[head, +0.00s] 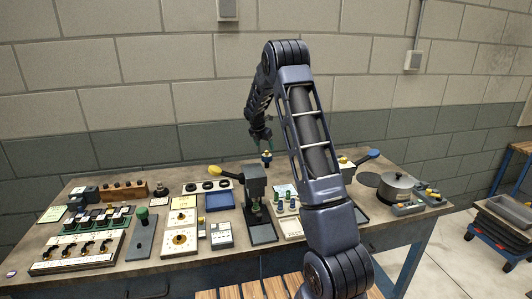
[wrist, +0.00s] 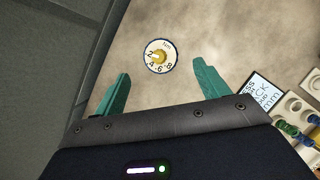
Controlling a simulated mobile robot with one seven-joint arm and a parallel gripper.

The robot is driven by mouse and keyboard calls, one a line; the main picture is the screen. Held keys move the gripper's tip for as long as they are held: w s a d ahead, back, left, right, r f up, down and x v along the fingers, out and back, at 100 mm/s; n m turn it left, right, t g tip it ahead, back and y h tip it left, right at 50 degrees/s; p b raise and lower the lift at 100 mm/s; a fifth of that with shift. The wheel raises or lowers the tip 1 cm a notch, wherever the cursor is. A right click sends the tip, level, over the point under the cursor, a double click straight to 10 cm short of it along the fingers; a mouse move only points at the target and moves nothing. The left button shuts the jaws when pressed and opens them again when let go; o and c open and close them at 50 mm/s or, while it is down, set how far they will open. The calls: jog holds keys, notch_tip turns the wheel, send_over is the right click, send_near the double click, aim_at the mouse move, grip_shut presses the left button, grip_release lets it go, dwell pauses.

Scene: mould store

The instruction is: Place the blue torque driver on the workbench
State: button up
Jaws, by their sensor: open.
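My gripper (head: 264,143) is open, low over the back middle of the workbench (head: 90,275), with nothing between its fingers. In the wrist view the green fingers (wrist: 160,85) are spread wide. Just beyond their tips is a round white dial with a dark blue rim, a yellow centre and the marks Nm, 2, 4, 6, 8; it looks like the end of the blue torque driver (wrist: 161,56) seen from above. In the head view a small dark blue piece (head: 267,159) shows right under the gripper. Whether the driver touches the bench is hidden.
A dark press (head: 256,190) stands in front of my gripper. A blue tray (head: 219,200), a wooden block (head: 122,192) and several dial plates fill the left. A pot (head: 397,187) stands at the right. Bare bench surrounds the dial in the wrist view; a wall is behind.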

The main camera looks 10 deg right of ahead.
jog(key=s+r+m+y, duration=0.1)
jog(key=s+r+m, duration=0.5)
jog(key=s+r, duration=0.55)
jog(key=s+r+m+y, duration=0.1)
jog(key=s+r+m, duration=0.7)
jog(key=s, duration=0.7)
jog(key=s+a+m+t+y, duration=0.1)
jog(key=s+m, duration=1.1)
jog(key=s, duration=1.7)
jog(key=shift+s+f+t, duration=0.2)
jog(key=shift+s+t, duration=0.1)
jog(key=shift+s, duration=0.1)
